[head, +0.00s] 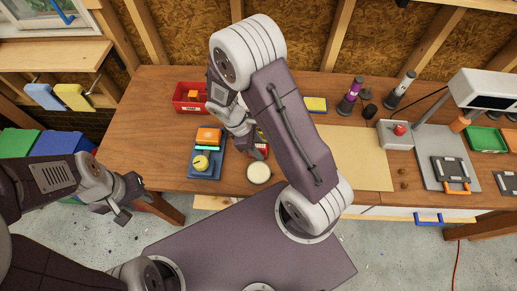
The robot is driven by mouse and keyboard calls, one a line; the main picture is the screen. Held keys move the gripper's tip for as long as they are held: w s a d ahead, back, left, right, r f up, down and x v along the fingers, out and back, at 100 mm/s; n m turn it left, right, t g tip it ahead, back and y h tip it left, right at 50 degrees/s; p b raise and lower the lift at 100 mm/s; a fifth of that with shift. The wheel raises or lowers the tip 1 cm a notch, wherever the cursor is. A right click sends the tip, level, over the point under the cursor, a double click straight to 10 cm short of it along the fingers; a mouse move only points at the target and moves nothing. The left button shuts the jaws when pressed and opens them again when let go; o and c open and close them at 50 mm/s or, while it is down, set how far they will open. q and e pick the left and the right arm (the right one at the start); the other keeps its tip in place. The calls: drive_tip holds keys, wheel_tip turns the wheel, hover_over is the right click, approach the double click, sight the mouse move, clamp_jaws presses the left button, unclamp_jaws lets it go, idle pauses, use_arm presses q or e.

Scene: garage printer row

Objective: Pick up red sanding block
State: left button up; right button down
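A red block-like thing (262,152), which looks like the red sanding block, lies on the wooden bench. It is partly hidden by my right gripper and arm. My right gripper (252,150) points down over the bench right at this red thing. Its fingers are small and partly covered, so I cannot tell whether they are open or shut on it. My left gripper (130,204) hangs in front of the bench's left front edge, over the floor. Its fingers are spread and nothing is between them.
A blue tray (205,172) holds an orange block and a yellow round thing. A red bin (190,97) stands behind it. A round cream lid (259,173) lies near the front edge.

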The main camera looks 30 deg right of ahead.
sight(263, 147)
drive_tip(key=shift+r, duration=0.35)
drive_tip(key=r, duration=0.3)
drive_tip(key=shift+s+r, duration=0.25)
drive_tip(key=shift+r, duration=0.15)
drive_tip(key=s+a+r, duration=0.1)
drive_tip(key=s+r, duration=0.5)
drive_tip(key=s, duration=0.5)
drive_tip(key=shift+a+r, duration=0.25)
drive_tip(key=shift+a, duration=0.1)
